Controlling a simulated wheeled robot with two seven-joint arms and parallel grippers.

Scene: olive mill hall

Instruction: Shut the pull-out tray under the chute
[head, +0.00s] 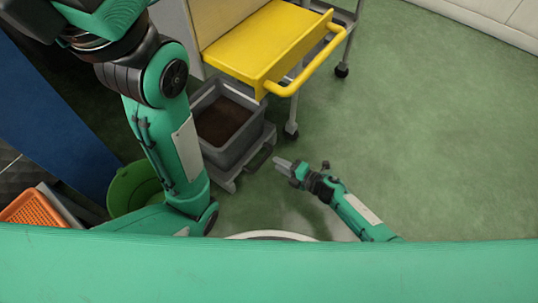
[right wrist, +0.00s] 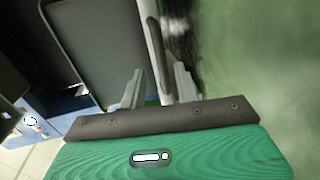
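A grey pull-out tray (head: 225,180) stands low under the yellow-topped unit and carries a grey bin (head: 243,155) with dark brown matter in it. A dark bar handle (head: 259,159) runs along its near right side. My right gripper (head: 280,163) is low over the floor, just right of this handle. In the right wrist view its two fingers (right wrist: 160,88) are apart, with the dark handle (right wrist: 156,50) reaching between them; I cannot tell whether they touch it. My left arm stands at the left of the head view, its gripper out of the picture.
The yellow top (head: 262,45) with its bar handle overhangs the tray; its legs end in casters (head: 291,131). A green tub (head: 133,187) and an orange crate (head: 35,208) stand at the lower left. Green floor (head: 430,140) on the right is clear.

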